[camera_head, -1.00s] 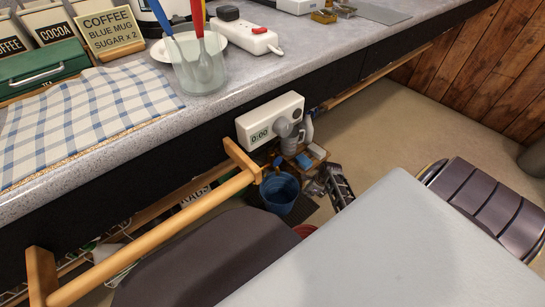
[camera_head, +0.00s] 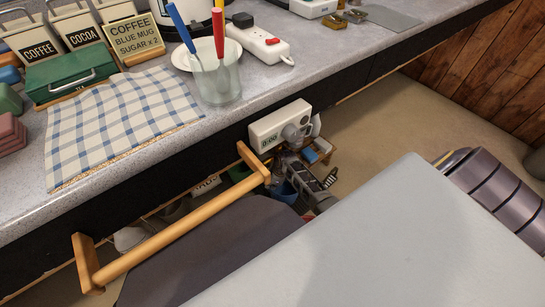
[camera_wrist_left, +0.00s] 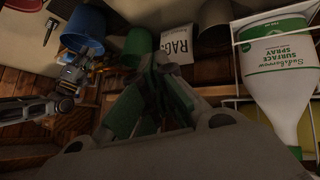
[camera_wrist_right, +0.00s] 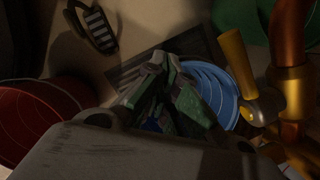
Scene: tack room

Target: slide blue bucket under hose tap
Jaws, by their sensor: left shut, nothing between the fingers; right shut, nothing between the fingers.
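The blue bucket (camera_head: 286,191) is below the counter in the head view, partly hidden by my right gripper (camera_head: 279,166). The bucket also shows in the left wrist view (camera_wrist_left: 84,27) and the right wrist view (camera_wrist_right: 216,86). In the right wrist view my right gripper (camera_wrist_right: 160,62) is shut and empty, with its fingertips close beside the bucket; contact is unclear. The hose tap with a yellow lever (camera_wrist_right: 236,65) and copper pipe (camera_wrist_right: 288,28) stands just right of the bucket there. My left gripper (camera_wrist_left: 156,66) is shut and empty, apart from the bucket.
A dark slatted mat (camera_wrist_right: 140,68) lies beside the bucket. A red bucket (camera_wrist_right: 38,112) is at left. A green bucket (camera_wrist_left: 139,45), a RAGS box (camera_wrist_left: 175,43) and a spray bottle (camera_wrist_left: 275,75) are near my left gripper. A wooden rail (camera_head: 180,235) fronts the counter.

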